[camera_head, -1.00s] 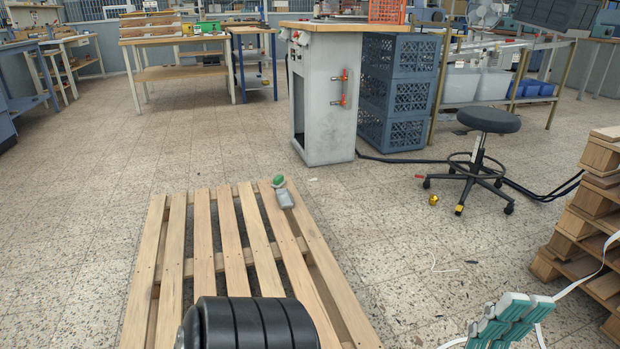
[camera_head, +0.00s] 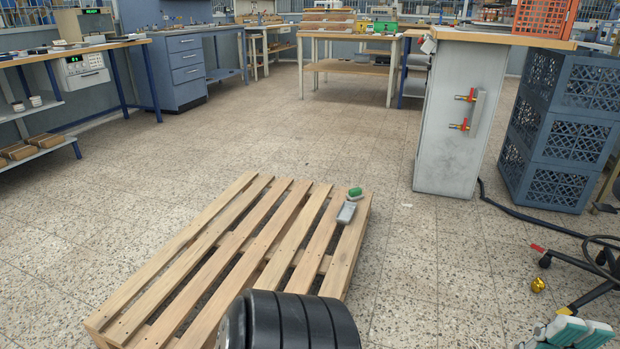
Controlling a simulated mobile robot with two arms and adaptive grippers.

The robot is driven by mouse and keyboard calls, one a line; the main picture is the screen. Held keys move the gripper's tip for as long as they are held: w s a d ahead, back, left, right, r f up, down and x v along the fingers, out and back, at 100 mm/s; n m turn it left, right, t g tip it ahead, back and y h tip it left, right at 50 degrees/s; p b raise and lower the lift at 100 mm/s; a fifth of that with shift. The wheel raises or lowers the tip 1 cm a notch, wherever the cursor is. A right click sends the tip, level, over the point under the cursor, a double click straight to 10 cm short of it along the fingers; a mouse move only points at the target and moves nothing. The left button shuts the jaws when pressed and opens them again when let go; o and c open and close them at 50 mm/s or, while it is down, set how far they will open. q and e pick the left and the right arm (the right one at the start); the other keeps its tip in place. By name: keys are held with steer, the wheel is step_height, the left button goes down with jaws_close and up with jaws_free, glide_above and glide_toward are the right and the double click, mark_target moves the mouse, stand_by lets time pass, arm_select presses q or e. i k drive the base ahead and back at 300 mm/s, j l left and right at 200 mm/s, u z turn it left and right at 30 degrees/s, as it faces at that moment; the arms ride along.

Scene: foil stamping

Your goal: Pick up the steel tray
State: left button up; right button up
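I cannot make out a steel tray anywhere in the head view.
A wooden pallet (camera_head: 215,262) lies ahead with a small grey object (camera_head: 346,213) and a green one (camera_head: 355,192) on it. A black ribbed cylinder (camera_head: 290,322) fills the bottom centre. A grey cabinet (camera_head: 447,125) and blue crates (camera_head: 570,140) stand right. Open floor (camera_head: 240,130) lies beyond the pallet.

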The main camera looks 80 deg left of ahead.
mark_target(345, 215)
steer(key=i+j+u, duration=0.25)
steer(key=u, duration=0.2)
steer(key=i+u, duration=0.75)
steer(key=u, duration=0.2)
steer(key=i+l+u, duration=0.1)
steer(key=i+u, duration=0.35)
steer(key=i+l+u, duration=0.2)
steer(key=u, duration=0.25)
steer(key=i+l+u, duration=0.25)
steer(key=u, duration=0.25)
steer(key=i+l+u, duration=0.25)
steer(key=u, duration=0.15)
steer(key=i+l+u, duration=0.15)
steer(key=l+u, duration=0.2)
steer(key=i+l+u, duration=0.15)
steer(key=l+u, duration=0.25)
steer(key=i+l+u, duration=0.1)
steer(key=l+u, duration=0.9)
steer(key=l, duration=0.55)
